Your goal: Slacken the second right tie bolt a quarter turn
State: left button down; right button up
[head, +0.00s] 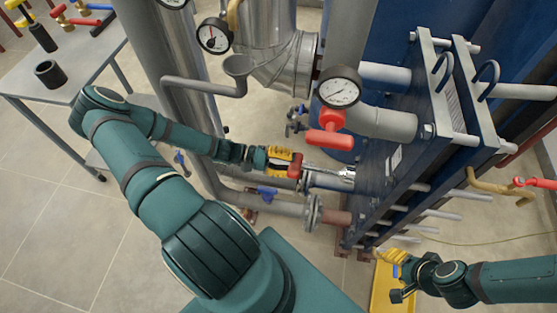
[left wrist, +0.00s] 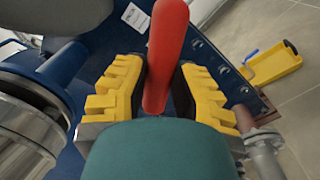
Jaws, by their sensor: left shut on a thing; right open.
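My left gripper (head: 291,163) is shut on the red handle (left wrist: 166,50) of a tool, which stands between its yellow jaws in the left wrist view. In the head view a silver metal part (head: 335,172) reaches right from the handle towards the blue plate exchanger (head: 374,165); whether it touches a bolt I cannot tell. Several tie bolts (head: 440,187) stick out as grey rods along the exchanger's right side. Which is the second right one is unclear. My right gripper (head: 391,257) is open at the lower right, above a yellow tray (head: 381,288).
Pipes, a red valve handle (head: 328,137) and a pressure gauge (head: 338,92) crowd the space just above my left gripper. A table (head: 75,85) at the upper left bears a black cylinder (head: 48,73) and tools. The floor at the lower left is clear.

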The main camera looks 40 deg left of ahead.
aim_at(314, 167)
pick_arm(q)
jog(key=shift+b+x, duration=0.45)
jog(key=shift+x, duration=2.7)
jog(key=shift+w+d+r+m+p, duration=0.1)
jog(key=shift+d+m+p, duration=0.05)
jog(key=shift+m, duration=0.45)
jog(key=shift+w+d+m+p, duration=0.1)
jog(key=shift+d+m+p, duration=0.05)
jog(key=shift+m, duration=0.45)
jog(key=m, duration=0.4)
jog(key=shift+p, duration=0.35)
jog(key=shift+m, duration=1.1)
jog(key=m, duration=0.3)
jog(key=shift+m+h, duration=0.3)
jog(key=shift+d, duration=0.1)
